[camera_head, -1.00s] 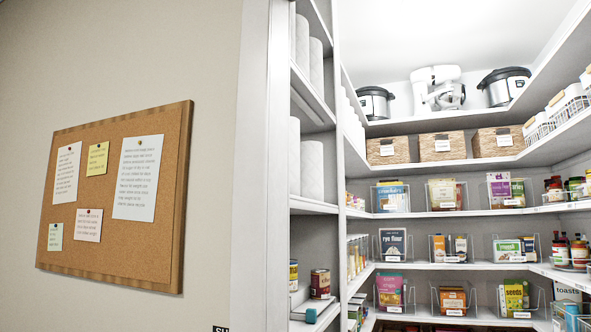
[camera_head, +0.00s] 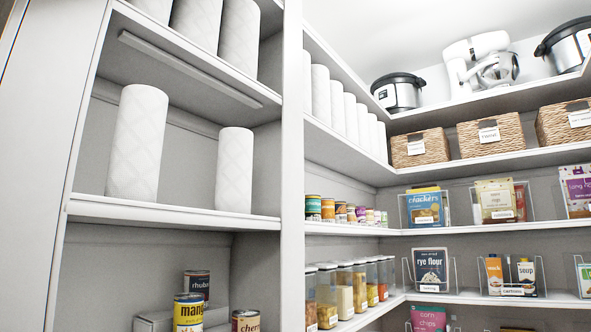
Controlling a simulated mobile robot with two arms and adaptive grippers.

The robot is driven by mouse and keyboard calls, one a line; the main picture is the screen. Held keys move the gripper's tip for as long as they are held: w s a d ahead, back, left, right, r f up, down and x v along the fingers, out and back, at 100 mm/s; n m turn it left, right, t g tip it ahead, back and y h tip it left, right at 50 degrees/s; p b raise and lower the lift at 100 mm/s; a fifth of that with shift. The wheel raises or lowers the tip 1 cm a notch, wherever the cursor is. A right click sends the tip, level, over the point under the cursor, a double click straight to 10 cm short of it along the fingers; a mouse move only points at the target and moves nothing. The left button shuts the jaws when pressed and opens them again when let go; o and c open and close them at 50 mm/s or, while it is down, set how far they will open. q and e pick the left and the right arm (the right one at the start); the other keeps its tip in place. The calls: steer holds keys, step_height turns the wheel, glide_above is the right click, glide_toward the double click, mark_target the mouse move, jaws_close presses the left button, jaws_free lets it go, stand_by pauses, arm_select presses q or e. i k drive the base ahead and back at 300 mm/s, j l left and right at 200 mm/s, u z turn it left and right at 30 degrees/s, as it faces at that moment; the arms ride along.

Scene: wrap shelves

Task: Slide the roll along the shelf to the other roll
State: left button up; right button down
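Two white quilted paper rolls stand upright on the middle shelf (camera_head: 160,210) of the narrow bay at the left. The left roll (camera_head: 138,142) is nearer and looks larger. The right roll (camera_head: 234,170) stands apart from it, towards the bay's right wall. A clear gap of bare shelf lies between the two. Neither of my grippers is in view.
More rolls (camera_head: 196,25) stand on the shelf above. Cans (camera_head: 188,313) stand on the shelf below.

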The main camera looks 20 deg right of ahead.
mark_target(234, 185)
steer(key=l, duration=0.8)
steer(key=i+l, duration=0.15)
steer(key=l, duration=0.6)
